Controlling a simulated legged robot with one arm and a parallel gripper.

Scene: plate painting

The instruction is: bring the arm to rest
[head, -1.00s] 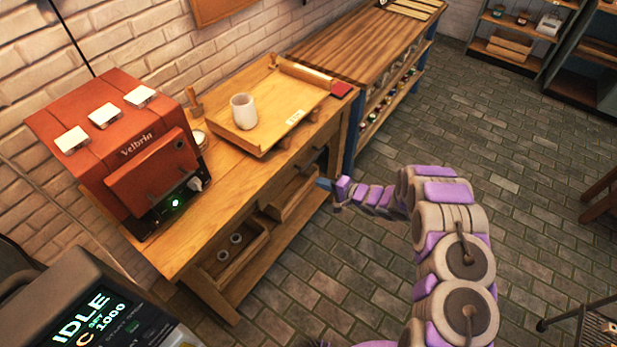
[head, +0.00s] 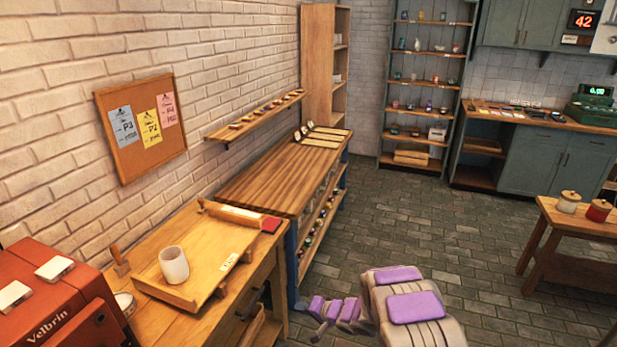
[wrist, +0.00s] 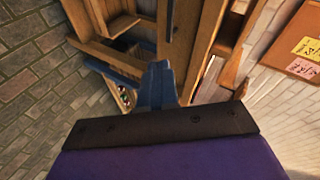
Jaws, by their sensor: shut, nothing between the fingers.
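My arm (head: 412,305), purple and beige, shows at the bottom of the head view, to the right of the wooden workbench (head: 255,285). The fingertips are not clear in the head view. In the wrist view my gripper (wrist: 160,75) shows as blue fingers closed together with nothing between them. Beyond them are the wooden benches, tilted in the picture. The gripper appears free of the furniture, though the exact gap cannot be told.
A wooden tray (head: 222,255) with a white cup (head: 173,265) lies on the workbench beside a red kiln (head: 60,310). A striped-top bench (head: 285,170) stands behind. A small table (head: 575,220) stands at right. The paved floor (head: 430,225) between is clear.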

